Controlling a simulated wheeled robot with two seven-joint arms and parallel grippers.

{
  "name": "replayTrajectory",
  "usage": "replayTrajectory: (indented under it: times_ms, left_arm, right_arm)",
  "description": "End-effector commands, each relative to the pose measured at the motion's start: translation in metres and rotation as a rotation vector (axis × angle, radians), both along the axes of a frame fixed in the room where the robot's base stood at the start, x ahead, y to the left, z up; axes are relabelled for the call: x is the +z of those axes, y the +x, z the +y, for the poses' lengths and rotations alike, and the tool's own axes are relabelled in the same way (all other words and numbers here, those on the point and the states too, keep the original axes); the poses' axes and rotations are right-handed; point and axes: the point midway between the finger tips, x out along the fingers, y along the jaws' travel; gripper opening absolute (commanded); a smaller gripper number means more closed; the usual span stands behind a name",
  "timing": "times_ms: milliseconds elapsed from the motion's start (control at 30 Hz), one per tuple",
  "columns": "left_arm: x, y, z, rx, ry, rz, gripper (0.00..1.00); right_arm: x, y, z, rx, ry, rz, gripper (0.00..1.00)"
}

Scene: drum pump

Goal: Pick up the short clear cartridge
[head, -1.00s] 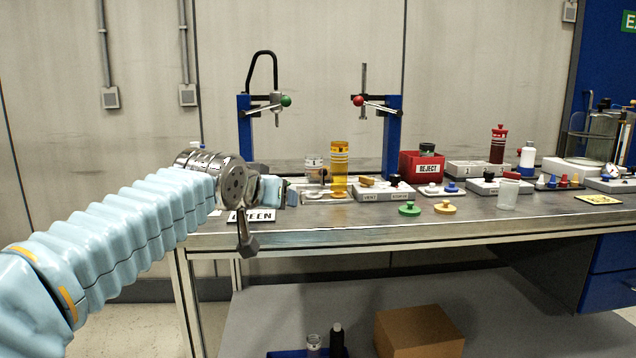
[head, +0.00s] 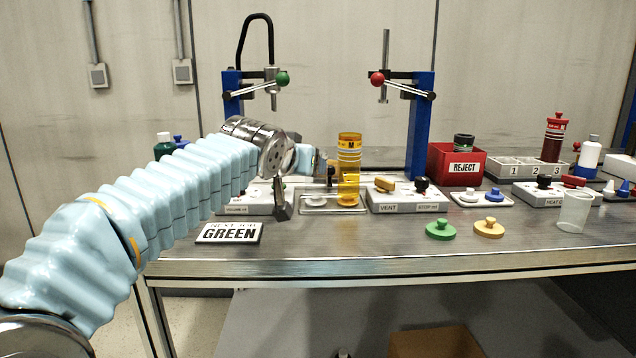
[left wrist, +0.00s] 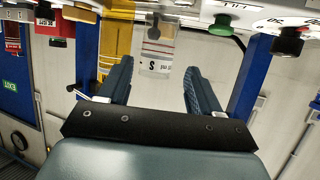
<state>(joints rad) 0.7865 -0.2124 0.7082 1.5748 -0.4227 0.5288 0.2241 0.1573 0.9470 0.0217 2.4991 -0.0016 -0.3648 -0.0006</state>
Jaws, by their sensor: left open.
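The short clear cartridge (left wrist: 158,42) shows in the left wrist view, with a white label marked S. It stands beside the tall amber cartridge (left wrist: 115,38), which also shows in the head view (head: 349,145). My left gripper (left wrist: 158,68) is open and empty, its two blue fingers pointing at the clear cartridge. The cartridge appears just beyond and between the fingertips; I cannot tell whether they touch it. In the head view my left gripper (head: 318,161) reaches in left of the amber cartridge and hides the clear one. My right gripper is not in view.
Two blue posts (head: 417,125) with levers flank the spot. A vent/stop box (head: 408,205), red reject bin (head: 440,165) and NEXT JOB GREEN sign (head: 230,233) stand nearby. A clear cup (head: 573,213) stands right. The table's front strip (head: 370,260) is clear.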

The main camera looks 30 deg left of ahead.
Motion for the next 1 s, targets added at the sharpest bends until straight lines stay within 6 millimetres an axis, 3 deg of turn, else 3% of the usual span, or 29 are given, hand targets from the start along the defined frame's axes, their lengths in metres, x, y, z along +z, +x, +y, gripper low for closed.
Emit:
replayTrajectory:
  times_ms: [133, 367, 633, 1000]
  left_arm:
    - [-0.011, 0.025, 0.006, -0.001, -0.003, 0.004, 0.64]
    - [-0.018, 0.041, 0.009, -0.001, -0.003, 0.001, 0.64]
    - [-0.031, 0.074, 0.014, -0.004, -0.004, 0.001, 0.64]
    - [-0.035, 0.082, 0.016, -0.001, -0.001, 0.000, 0.62]
  right_arm:
    - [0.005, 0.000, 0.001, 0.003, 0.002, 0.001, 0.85]
    - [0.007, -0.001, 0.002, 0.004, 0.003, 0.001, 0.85]
    - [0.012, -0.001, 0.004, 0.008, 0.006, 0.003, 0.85]
    - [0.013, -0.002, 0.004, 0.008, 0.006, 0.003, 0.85]
